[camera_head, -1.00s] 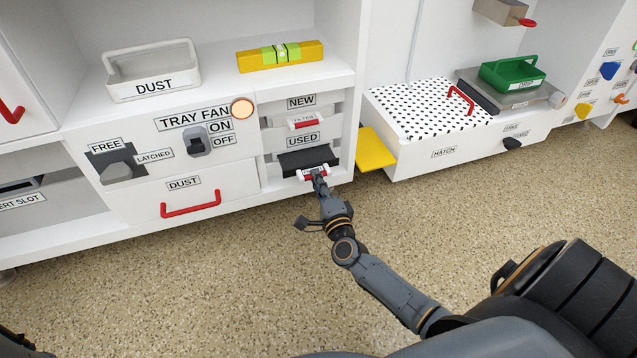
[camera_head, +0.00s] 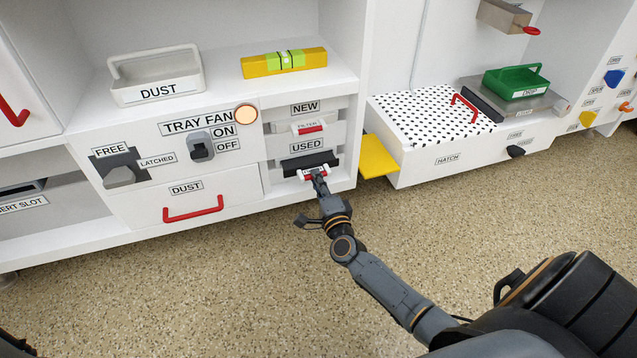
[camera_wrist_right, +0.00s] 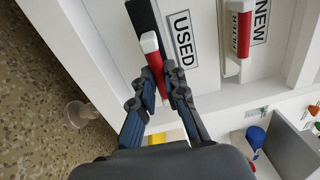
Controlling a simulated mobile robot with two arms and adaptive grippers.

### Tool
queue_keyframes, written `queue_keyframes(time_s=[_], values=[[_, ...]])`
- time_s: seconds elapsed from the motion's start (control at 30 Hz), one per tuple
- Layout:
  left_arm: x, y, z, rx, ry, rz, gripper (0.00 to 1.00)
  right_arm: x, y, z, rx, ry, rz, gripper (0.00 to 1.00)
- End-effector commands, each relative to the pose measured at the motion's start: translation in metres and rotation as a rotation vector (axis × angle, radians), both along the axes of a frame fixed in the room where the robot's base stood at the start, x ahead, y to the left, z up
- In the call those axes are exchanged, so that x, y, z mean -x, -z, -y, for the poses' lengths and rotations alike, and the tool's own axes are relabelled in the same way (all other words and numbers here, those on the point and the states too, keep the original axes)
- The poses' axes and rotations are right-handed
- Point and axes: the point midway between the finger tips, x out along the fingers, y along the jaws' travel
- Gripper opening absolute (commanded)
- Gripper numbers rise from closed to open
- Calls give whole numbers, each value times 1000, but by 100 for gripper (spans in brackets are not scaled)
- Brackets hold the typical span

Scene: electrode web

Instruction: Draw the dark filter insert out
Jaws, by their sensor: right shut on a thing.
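The dark filter insert (camera_head: 308,162) sits in the slot under the USED label, its dark top partly showing. Its white and red handle (camera_head: 304,174) faces the front. My right gripper (camera_head: 319,172) is shut on this handle. In the right wrist view the gripper (camera_wrist_right: 164,82) has its fingers around the red bar (camera_wrist_right: 155,62), with the dark insert (camera_wrist_right: 143,18) behind. How far the insert reaches back into the slot is hidden. My left gripper is not in view.
A NEW filter with a red handle (camera_head: 311,129) sits above. A DUST drawer (camera_head: 235,190) and the tray fan switch (camera_head: 201,147) are to the left. A yellow flap (camera_head: 378,157) sticks out to the right. The floor (camera_head: 150,290) in front is clear.

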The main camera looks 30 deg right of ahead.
Motion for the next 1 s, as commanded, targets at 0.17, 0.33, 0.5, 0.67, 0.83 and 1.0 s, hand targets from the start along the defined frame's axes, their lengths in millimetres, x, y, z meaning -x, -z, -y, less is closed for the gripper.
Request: queue_keyframes(time_s=[0.17,0.33,0.5,0.67,0.83,1.0], values=[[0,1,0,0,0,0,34,-5,0,1,0,0,1,0],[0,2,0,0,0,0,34,-9,0,2,0,0,0,0],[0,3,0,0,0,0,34,-13,0,3,0,0,1,0],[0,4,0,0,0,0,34,-17,0,4,0,0,1,0],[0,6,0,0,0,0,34,-21,0,5,0,0,1,0],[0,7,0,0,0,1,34,-25,0,6,0,0,0,0]])
